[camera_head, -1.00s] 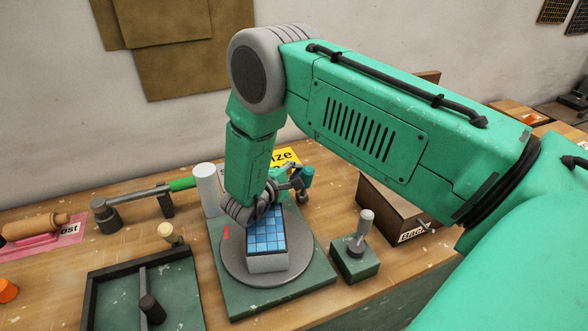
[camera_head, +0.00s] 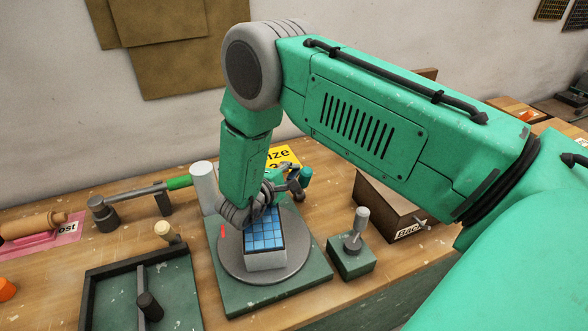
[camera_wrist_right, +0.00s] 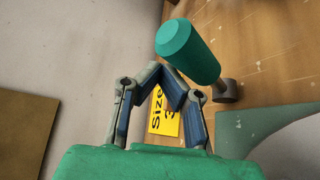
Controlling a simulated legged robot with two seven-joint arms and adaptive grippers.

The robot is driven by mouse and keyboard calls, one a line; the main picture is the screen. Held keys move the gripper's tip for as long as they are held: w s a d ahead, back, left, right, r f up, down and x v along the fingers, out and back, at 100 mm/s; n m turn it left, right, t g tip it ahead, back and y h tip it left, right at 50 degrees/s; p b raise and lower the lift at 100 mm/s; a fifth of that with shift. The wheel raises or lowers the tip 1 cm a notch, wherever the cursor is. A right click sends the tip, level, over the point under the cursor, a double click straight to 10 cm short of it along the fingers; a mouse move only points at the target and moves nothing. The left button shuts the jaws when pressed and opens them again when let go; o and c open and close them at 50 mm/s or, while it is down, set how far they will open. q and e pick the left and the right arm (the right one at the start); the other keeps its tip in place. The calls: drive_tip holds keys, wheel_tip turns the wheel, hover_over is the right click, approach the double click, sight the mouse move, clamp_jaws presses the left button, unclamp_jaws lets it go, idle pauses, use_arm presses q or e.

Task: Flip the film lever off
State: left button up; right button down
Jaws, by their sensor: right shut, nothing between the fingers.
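A teal-handled lever (camera_head: 305,177) stands at the back of the turntable station, partly behind my right gripper. In the right wrist view its teal grip (camera_wrist_right: 188,50) leans toward the fingertips, with a grey round end (camera_wrist_right: 225,90) below it on the bench. I see no label marking it as the film lever. My right gripper (camera_head: 292,180) is shut and empty, its fingertips meeting (camera_wrist_right: 163,70) just left of the grip in the wrist view. I cannot tell whether they touch it. My left gripper is not in view.
A blue-tiled block (camera_head: 265,262) sits on the grey turntable (camera_head: 232,262), below my right wrist. A yellow size sign (camera_head: 284,155) is behind. A green box with a grey-knobbed lever (camera_head: 352,262), a brown box (camera_head: 385,205), a white cylinder (camera_head: 203,188) and a divided tray (camera_head: 185,275) stand around.

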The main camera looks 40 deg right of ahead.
drive_tip(key=v, duration=0.4)
drive_tip(key=f+v, duration=0.1)
drive_tip(key=v, duration=0.1)
drive_tip(key=shift+s+a+r, duration=0.1)
drive_tip(key=shift+a, duration=0.3)
drive_tip(key=shift+r, duration=0.25)
